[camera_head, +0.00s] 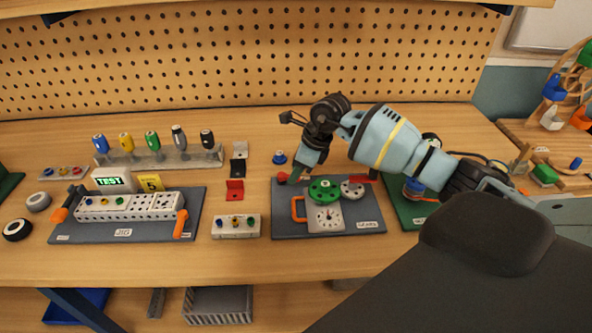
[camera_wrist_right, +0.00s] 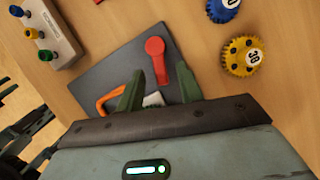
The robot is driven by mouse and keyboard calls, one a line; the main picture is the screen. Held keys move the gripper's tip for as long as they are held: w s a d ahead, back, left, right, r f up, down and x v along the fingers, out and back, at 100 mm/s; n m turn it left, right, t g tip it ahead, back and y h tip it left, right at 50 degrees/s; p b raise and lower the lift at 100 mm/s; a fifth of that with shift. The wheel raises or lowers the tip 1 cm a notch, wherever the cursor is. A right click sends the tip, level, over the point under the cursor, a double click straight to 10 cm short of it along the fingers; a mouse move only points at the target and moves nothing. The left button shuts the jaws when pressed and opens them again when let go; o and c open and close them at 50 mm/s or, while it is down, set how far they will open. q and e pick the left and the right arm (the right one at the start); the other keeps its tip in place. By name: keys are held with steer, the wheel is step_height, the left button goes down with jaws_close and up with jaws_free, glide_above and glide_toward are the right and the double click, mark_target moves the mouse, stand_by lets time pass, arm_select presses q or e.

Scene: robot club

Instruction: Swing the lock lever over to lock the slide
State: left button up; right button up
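The red lock lever (camera_wrist_right: 155,58) lies on the grey board (camera_wrist_right: 98,75) near one corner in the right wrist view. Its round end is up and its arm points down toward the gripper. In the head view only its red end (camera_head: 283,177) shows, at the back-left corner of the GEARS board (camera_head: 372,218); my gripper covers the rest. My right gripper (camera_wrist_right: 158,88) is open, its two dark green fingers apart, with the lever beyond the gap between them. It also shows low over that corner in the head view (camera_head: 297,176). An orange handle (camera_head: 298,209) stands left of the white dial plate (camera_head: 325,219). My left gripper is not in view.
A green gear (camera_head: 324,190) and a grey gear (camera_head: 352,189) sit behind the dial. A yellow gear (camera_wrist_right: 241,56) and a blue one (camera_wrist_right: 222,8) lie off the board. A button block (camera_head: 236,226) stands to the left, and the JIG board (camera_head: 125,234) farther left.

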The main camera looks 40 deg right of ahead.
steer(key=shift+w+f, duration=0.1)
steer(key=shift+f, duration=0.15)
jaws_close()
steer(key=shift+w+d+f+n+g+b, duration=0.15)
steer(key=shift+n+b, duration=0.35)
steer(key=shift+n, duration=0.05)
steer(key=shift+w+d+f+n+g+b, duration=0.1)
steer(key=shift+w+n+g+b, duration=0.05)
steer(key=shift+n+b, duration=0.4)
steer(key=shift+w+r+n+y+b, duration=0.1)
steer(key=shift+n+y+b, duration=0.3)
steer(key=shift+n, duration=0.2)
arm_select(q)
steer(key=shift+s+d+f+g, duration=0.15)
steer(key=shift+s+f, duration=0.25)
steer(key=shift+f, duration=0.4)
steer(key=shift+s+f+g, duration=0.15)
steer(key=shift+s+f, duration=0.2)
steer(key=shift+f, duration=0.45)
arm_select(e)
steer(key=shift+d+r, duration=0.1)
steer(key=shift+r, duration=0.1)
jaws_free()
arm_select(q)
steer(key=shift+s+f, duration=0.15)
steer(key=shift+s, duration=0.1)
arm_select(e)
steer(key=shift+g, duration=0.3)
